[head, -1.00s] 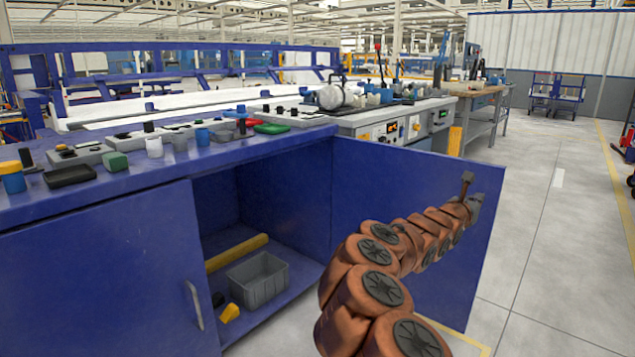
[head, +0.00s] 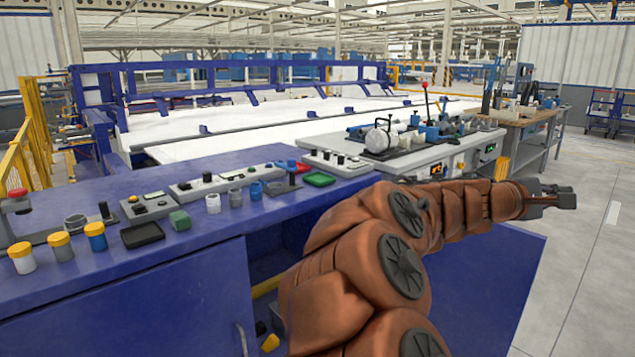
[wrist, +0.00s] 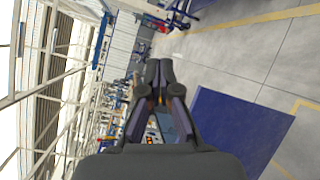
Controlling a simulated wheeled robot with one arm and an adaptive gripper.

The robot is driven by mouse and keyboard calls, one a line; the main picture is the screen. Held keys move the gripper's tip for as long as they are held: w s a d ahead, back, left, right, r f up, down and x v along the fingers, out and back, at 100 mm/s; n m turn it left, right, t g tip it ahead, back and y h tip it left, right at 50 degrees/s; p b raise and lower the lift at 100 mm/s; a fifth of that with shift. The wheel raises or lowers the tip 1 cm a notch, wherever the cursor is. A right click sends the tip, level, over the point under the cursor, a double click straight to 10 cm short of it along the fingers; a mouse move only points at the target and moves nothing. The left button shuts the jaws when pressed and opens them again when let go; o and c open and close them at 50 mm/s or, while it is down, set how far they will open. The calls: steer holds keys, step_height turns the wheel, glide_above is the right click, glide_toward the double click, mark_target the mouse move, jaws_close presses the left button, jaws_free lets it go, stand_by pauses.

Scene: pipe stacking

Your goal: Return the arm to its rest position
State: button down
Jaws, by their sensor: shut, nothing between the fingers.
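My gripper (head: 568,197) is at the end of my orange-brown arm, at the right of the head view. It points to the right, above the open blue cabinet door (head: 492,265), and is apart from everything around it. In the wrist view my gripper (wrist: 159,72) has its fingers together with nothing between them. The cabinet door (wrist: 238,130) shows there at the lower right, over the floor. My arm hides part of the cabinet opening in the head view.
The blue cabinet top (head: 215,237) holds jars, cups, a black tray (head: 142,235), a green tray (head: 319,179) and control boxes. A grey machine (head: 450,155) and a workbench (head: 540,118) stand behind my arm. The floor (head: 585,250) at the right is clear.

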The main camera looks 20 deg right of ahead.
steer(key=s+a+m+y+p, duration=0.1)
steer(key=s+a+y+p, duration=0.3)
steer(key=a+p, duration=0.4)
steer(key=s+a+f+m+y+p, duration=0.1)
steer(key=s+a+y+p, duration=0.3)
steer(key=a, duration=1.8)
steer(key=s+a+m+y+p, duration=0.1)
steer(key=s+a+y+p, duration=0.3)
steer(key=a+y+p, duration=0.5)
steer(key=a+p, duration=0.4)
steer(key=a, duration=0.2)
steer(key=shift+s+a+f+t, duration=0.3)
steer(key=shift+a+f, duration=0.1)
